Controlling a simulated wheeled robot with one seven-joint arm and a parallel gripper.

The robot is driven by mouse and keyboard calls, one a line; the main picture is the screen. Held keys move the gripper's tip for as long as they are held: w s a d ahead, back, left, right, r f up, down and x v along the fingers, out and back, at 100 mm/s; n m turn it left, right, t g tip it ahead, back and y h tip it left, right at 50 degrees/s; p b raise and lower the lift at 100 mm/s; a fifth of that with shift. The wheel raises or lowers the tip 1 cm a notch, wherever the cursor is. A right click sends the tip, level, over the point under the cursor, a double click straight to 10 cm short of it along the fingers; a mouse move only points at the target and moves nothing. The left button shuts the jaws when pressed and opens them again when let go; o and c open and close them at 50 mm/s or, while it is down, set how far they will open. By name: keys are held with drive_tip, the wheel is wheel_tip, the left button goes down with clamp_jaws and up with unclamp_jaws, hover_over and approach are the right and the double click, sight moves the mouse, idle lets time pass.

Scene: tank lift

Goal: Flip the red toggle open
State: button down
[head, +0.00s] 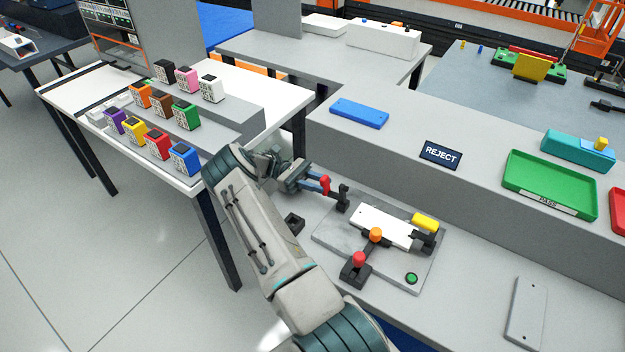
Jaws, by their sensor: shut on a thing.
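The toggle clamp with the red handle (325,185) stands at the left side of the grey fixture plate (327,238). Its black arm (343,197) is just right of the handle. My gripper (322,183) reaches in from the left and is shut on the red handle. The fingers partly hide the handle and the clamp's base. A white block (385,226) lies on the plate, right of the red toggle. A second toggle with a yellow handle (425,221) is at the block's right end.
A small black block (293,223) lies left of the plate. A raised ledge with a REJECT sign (440,155) runs behind.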

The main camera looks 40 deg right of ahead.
idle(0.5)
drive_tip(key=c, duration=1.1)
unclamp_jaws()
drive_tip(key=shift+f, duration=0.1)
drive_tip(key=shift+r, duration=0.55)
drive_tip(key=s+d+r, duration=0.2)
drive_tip(key=s+r, duration=0.1)
drive_tip(key=s+d+r+b, duration=0.1)
drive_tip(key=s+r, duration=0.2)
drive_tip(key=s, duration=0.1)
drive_tip(key=s+d+r, duration=0.2)
drive_tip(key=s+r, duration=0.1)
drive_tip(key=shift+s+d+r+b, duration=0.2)
drive_tip(key=shift+d+r+b, duration=0.1)
drive_tip(key=shift+r+b, duration=0.1)
